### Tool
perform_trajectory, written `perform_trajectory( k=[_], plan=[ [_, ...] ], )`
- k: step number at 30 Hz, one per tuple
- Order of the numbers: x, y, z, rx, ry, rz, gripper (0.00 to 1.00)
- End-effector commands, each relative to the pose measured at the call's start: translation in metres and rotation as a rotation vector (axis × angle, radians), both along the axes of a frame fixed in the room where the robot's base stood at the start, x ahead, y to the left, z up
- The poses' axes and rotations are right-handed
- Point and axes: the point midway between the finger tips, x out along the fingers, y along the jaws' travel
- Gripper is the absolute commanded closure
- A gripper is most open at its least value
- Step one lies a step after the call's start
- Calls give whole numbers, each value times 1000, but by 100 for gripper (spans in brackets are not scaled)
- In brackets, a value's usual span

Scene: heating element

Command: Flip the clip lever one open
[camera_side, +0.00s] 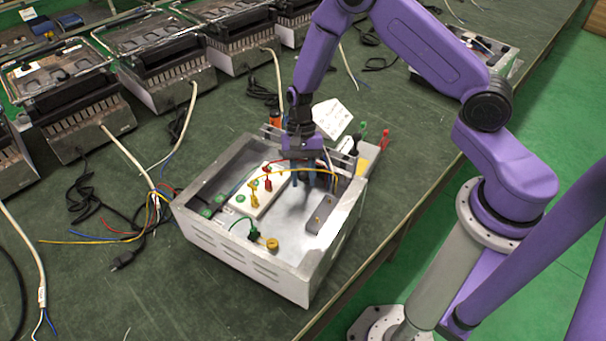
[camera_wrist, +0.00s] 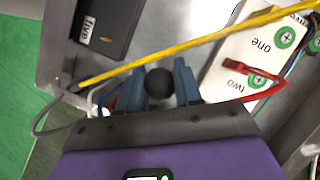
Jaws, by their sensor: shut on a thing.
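My gripper (camera_wrist: 160,75) reaches down into an open grey metal box (camera_side: 190,222). Its two blue fingers are closed on a dark round knob (camera_wrist: 158,82). In the side view my gripper (camera_side: 306,180) is over the box's far right part, and the knob cannot be made out there. A white terminal block (camera_wrist: 225,60) with the words "one" and "two" and green screw heads lies just right of the fingers in the wrist view. A red clip (camera_wrist: 250,74) sits on it by "two". No lever is clearly readable as clip lever one.
A yellow wire (camera_wrist: 200,45) crosses beyond the fingertips, and a red wire passes close to the right finger. A dark block (camera_wrist: 104,28) marked "five" stands at the upper left. The box walls surround my gripper.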

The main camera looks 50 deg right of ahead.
Motion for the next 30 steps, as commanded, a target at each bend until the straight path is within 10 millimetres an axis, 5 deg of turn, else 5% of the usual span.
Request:
perform_trajectory(
  k=[15,27,28,30],
  plan=[
    [3,-15,7,239,63,-3,100],
    [4,-16,8,266,67,-2,100],
    [4,-16,8,266,67,-2,56],
    [4,-16,8,265,66,-2,42]
  ],
)
